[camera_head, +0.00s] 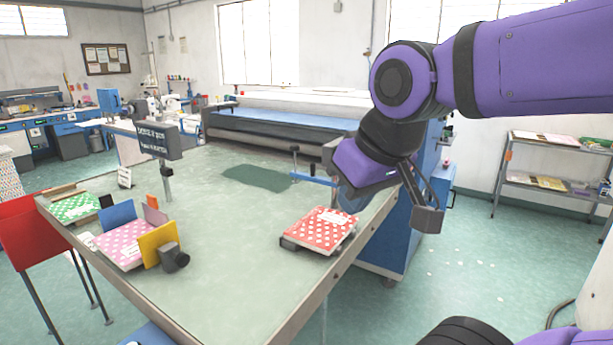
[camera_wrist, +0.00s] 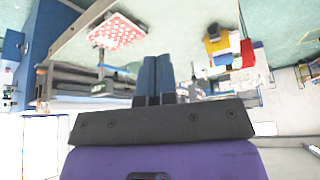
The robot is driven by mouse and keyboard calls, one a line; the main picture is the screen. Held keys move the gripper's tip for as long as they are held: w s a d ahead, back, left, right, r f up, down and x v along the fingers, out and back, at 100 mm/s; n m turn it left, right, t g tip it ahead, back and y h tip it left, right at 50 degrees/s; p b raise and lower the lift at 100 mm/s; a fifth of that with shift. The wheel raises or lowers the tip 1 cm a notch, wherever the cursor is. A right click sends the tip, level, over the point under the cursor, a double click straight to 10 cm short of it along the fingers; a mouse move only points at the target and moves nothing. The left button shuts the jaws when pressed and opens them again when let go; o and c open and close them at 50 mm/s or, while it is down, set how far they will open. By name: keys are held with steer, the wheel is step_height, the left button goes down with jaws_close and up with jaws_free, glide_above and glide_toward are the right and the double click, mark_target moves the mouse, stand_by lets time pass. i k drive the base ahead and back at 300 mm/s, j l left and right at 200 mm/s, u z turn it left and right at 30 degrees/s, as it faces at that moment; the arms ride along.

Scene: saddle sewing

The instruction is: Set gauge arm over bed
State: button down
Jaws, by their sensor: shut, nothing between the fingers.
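The gauge arm (camera_head: 313,179) is a blue bar on a thin dark upright post at the right side of the table. It points left, behind the red dotted booklet, and not over it. In the wrist view the blue bar (camera_wrist: 116,72) shows left of my fingers. The likely bed is the low dark base (camera_head: 293,243) under the red dotted booklet (camera_head: 320,229); most of it is covered. My gripper (camera_head: 350,204) is shut and empty, with blue fingers pointing down just right of the bar. In the wrist view its fingertips (camera_wrist: 156,58) are together. I cannot tell whether they touch the bar.
The green-topped table (camera_head: 225,235) has free room in its middle. A pink dotted booklet (camera_head: 124,243) with blue and yellow plates stands at left, near a green dotted booklet (camera_head: 75,207). A dark sign (camera_head: 158,140) stands on a post. A long machine (camera_head: 270,120) lies behind.

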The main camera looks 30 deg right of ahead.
mark_target(312, 178)
steer(key=i+l, duration=0.15)
steer(key=l, duration=0.2)
steer(key=i+l, duration=0.1)
steer(key=l, duration=0.2)
steer(key=i+l, duration=0.15)
steer(key=l, duration=0.2)
steer(key=i+l, duration=0.15)
steer(key=l, duration=0.15)
